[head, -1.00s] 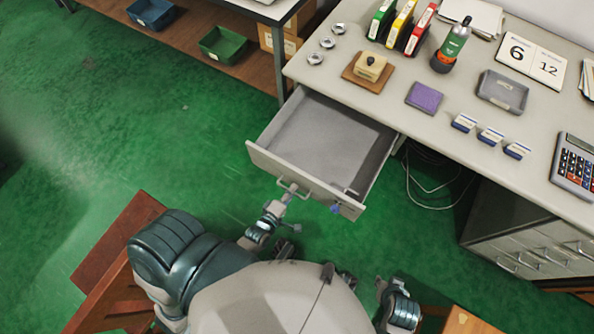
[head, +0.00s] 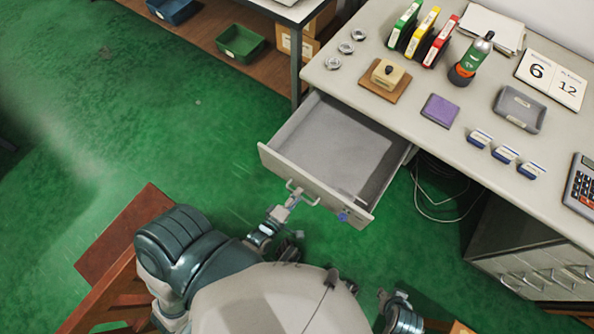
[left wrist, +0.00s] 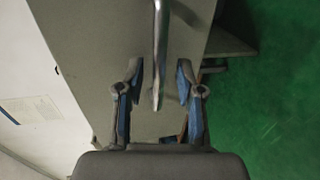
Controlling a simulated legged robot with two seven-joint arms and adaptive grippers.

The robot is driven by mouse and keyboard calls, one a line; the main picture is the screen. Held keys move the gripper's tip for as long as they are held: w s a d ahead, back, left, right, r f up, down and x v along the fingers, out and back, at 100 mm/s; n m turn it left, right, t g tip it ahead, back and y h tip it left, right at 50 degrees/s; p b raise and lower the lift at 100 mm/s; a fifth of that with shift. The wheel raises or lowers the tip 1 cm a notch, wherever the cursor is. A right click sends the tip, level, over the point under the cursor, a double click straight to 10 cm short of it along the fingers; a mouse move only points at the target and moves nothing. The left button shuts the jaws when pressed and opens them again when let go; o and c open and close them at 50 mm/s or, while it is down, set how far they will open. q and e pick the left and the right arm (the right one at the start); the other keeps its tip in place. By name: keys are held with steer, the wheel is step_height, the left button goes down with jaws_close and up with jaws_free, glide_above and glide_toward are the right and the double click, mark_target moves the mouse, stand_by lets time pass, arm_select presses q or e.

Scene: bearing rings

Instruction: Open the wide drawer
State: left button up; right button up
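The wide grey drawer (head: 330,150) under the desk top is pulled well out, and its inside is empty. Its front panel (head: 322,196) carries a bar handle (head: 312,203) and a small blue item near the right end. My left gripper (head: 291,197) is at the handle. In the left wrist view, the handle bar (left wrist: 159,50) lies between the two fingers of the left gripper (left wrist: 158,100), with a gap visible on both sides. My right gripper (head: 388,300) shows only partly at the bottom of the head view, away from the drawer; its fingers are unclear.
A drawer cabinet (head: 540,270) stands at the right. Brown wooden furniture (head: 120,240) is near my left arm. Green floor is clear left of the drawer.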

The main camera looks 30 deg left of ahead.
arm_select(q)
steer(key=v, duration=1)
steer(key=shift+s+a, duration=0.25)
steer(key=shift+s, duration=0.15)
steer(key=shift+d, duration=0.15)
